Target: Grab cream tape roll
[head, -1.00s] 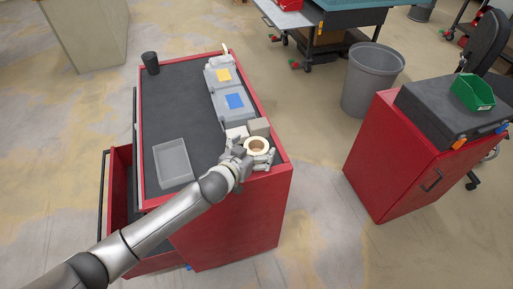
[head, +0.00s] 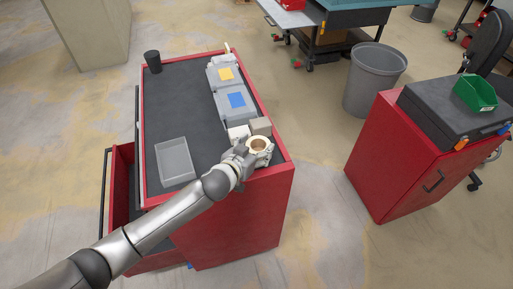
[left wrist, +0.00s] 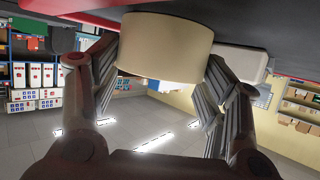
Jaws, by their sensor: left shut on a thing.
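The cream tape roll (head: 260,145) is at the near right corner of the red cart's dark top. In the left wrist view the roll (left wrist: 165,46) fills the space between the two fingers. My left gripper (head: 256,153) is shut on the roll, with a finger on each side of it. I cannot tell whether the roll still touches the cart top. My right gripper is not in view.
Two small boxes, one white (head: 238,132) and one grey-beige (head: 261,126), stand just behind the roll. Grey socket boxes (head: 232,100), a clear tray (head: 174,160) and a black cup (head: 153,61) also stand on the cart (head: 240,222).

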